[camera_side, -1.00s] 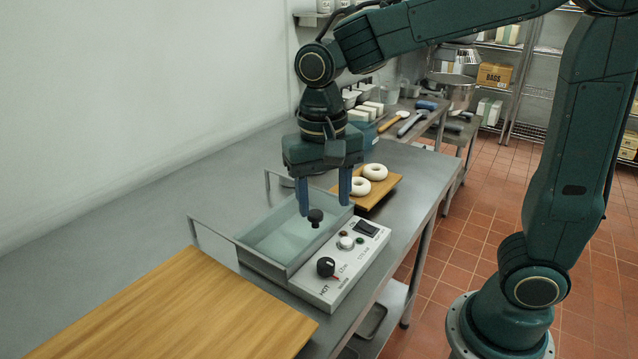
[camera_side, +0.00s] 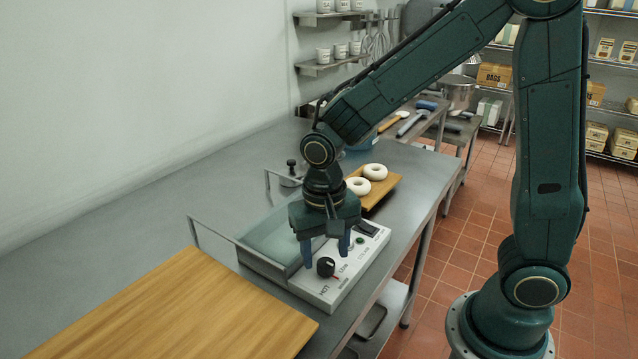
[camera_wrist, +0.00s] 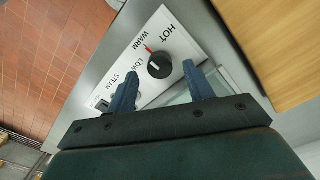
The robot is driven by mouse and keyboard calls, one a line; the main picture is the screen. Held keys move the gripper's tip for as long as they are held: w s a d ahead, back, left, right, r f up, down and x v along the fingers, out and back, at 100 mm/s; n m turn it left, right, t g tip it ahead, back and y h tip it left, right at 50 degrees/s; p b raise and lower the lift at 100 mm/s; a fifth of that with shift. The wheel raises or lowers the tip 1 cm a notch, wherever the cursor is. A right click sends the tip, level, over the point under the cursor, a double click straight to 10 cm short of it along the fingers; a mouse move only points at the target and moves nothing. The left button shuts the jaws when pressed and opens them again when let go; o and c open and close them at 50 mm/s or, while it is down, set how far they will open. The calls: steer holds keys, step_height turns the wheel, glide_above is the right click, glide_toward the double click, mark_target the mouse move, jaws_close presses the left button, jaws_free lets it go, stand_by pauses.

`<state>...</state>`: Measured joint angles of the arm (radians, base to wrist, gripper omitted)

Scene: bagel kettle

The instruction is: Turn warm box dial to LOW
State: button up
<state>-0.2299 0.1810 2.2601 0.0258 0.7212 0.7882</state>
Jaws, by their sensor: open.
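The warm box dial (camera_side: 326,266) is a black round knob on the white control panel (camera_side: 345,277) at the front of the warm box (camera_side: 283,243). The dial also shows in the wrist view (camera_wrist: 160,66), with HOT, WARM and LOW printed around it. In the wrist view, my gripper (camera_wrist: 160,70) has one fingertip on either side of the dial. I cannot tell whether they touch it.
A wooden board (camera_side: 170,305) lies at the front left. Two bagels (camera_side: 358,186) sit on a small board (camera_side: 385,194) behind the warm box. A black-knobbed lid (camera_side: 291,170) stands behind the box. A rocker switch (camera_side: 367,228) is at the panel's far end.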

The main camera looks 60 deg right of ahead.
steer(key=shift+f, duration=1.15)
steer(key=c, duration=1)
steer(key=shift+o, duration=0.2)
steer(key=shift+n, duration=0.5)
steer(key=n, duration=1.1)
